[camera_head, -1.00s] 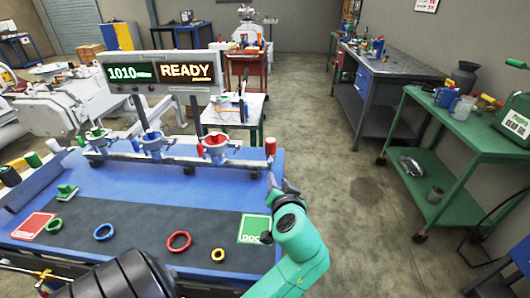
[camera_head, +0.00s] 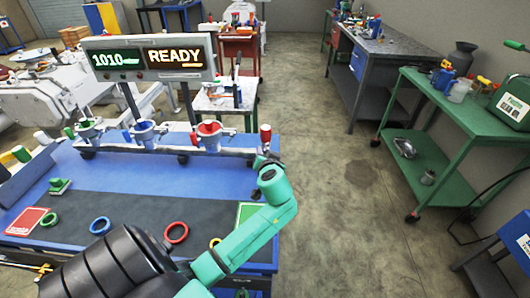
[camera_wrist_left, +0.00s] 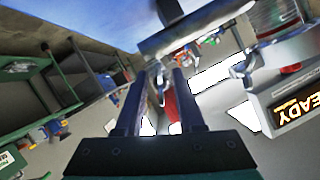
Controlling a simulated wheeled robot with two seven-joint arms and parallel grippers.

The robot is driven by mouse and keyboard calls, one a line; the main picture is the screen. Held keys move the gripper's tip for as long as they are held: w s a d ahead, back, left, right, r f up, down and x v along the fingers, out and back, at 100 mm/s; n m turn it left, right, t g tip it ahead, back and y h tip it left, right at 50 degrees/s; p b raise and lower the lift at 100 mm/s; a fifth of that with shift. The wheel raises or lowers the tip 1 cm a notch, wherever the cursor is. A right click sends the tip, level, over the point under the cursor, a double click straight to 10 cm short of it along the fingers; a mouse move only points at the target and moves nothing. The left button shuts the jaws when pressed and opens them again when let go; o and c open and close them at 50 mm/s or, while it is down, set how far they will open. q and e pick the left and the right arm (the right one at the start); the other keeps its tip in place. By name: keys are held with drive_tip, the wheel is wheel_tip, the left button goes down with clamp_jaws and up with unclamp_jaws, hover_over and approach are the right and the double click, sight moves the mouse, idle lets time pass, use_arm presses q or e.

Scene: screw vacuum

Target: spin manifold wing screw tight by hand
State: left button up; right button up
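The grey manifold bar (camera_head: 172,150) runs along the back of the blue bench and carries green, blue and red cups. A red upright handle (camera_head: 265,132) stands at its right end. My left gripper (camera_head: 266,161) is just below this handle, at the bar's right end. In the left wrist view the gripper (camera_wrist_left: 163,75) has its two fingers apart, with the bar (camera_wrist_left: 195,32) just beyond the tips. Something red shows between the fingers, but I cannot tell if it is the handle or background. I cannot make out the wing screw clearly. My right gripper is out of view.
A display (camera_head: 150,60) reading READY stands behind the bar. Coloured rings, such as a red one (camera_head: 176,233), lie on the dark mat with a red card (camera_head: 28,222). Open floor (camera_head: 335,230) lies right of the bench, before a green cart (camera_head: 440,155).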

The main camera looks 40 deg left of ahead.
use_arm(q)
clamp_jaws()
drive_tip(key=shift+m+y, duration=0.3)
drive_tip(key=shift+m, duration=0.1)
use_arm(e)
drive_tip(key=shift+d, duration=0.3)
use_arm(q)
unclamp_jaws()
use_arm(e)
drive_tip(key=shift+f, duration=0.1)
use_arm(q)
drive_tip(key=b+v, duration=0.2)
drive_tip(key=v, duration=1.2)
drive_tip(key=shift+d+r, duration=0.15)
drive_tip(key=shift+r, duration=0.1)
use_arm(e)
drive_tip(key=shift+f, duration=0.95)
